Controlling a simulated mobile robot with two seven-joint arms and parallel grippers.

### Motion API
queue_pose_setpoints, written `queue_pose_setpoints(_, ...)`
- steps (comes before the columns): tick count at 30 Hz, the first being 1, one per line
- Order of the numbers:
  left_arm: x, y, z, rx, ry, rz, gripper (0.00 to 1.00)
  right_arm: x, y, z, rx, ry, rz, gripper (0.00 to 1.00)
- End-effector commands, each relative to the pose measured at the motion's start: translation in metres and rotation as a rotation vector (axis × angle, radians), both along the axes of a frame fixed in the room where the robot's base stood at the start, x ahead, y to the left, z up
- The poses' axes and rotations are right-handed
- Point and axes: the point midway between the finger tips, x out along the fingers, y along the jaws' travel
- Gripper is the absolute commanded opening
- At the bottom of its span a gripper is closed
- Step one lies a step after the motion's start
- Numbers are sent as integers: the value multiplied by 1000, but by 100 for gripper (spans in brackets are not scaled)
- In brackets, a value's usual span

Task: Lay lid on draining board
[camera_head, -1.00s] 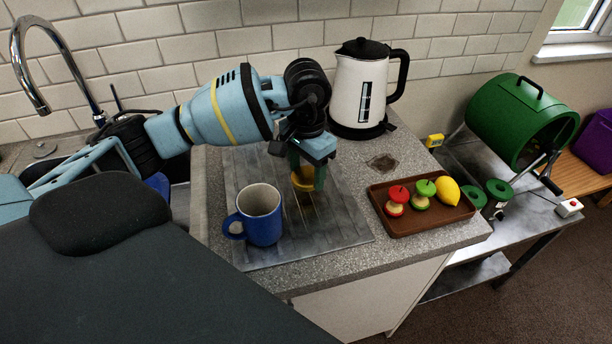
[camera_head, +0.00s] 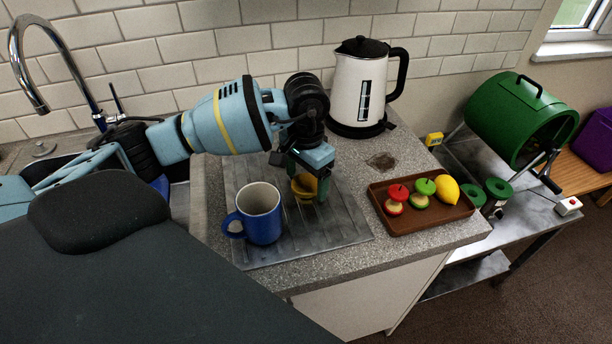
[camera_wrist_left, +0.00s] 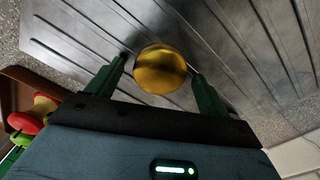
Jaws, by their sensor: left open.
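The gold-yellow round lid (camera_head: 302,187) is at the draining board (camera_head: 340,232), behind and right of the blue mug. In the left wrist view the lid (camera_wrist_left: 160,69) shows as a shiny disc against the grooved grey board (camera_wrist_left: 225,35). My left gripper (camera_head: 306,188) is open, pointing down, with its green fingers on either side of the lid. In the left wrist view a gap shows between the lid and the right finger. The fingers partly hide the lid in the head view, so its exact contact with the board is hard to tell. My right gripper is not in view.
A blue mug (camera_head: 260,216) stands on the board's front left. A white kettle (camera_head: 360,92) stands behind, near the tiled wall. A brown tray (camera_head: 425,224) with toy fruit is at the right. A sink tap (camera_head: 22,62) is at the left. The board's front right is clear.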

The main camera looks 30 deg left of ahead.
Motion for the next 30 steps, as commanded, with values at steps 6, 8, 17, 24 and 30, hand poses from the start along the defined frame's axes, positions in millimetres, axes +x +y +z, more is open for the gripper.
queue_pose_setpoints(6,1,0,13,-1,-3,0,80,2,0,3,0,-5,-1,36)
queue_pose_setpoints(8,1,0,22,-1,-4,0,80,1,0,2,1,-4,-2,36)
queue_pose_setpoints(17,1,0,82,-1,-4,1,80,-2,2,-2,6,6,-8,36)
queue_pose_setpoints(24,0,-1,114,-1,-1,-1,80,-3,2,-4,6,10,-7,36)
queue_pose_setpoints(30,0,0,124,0,0,0,80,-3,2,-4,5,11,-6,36)
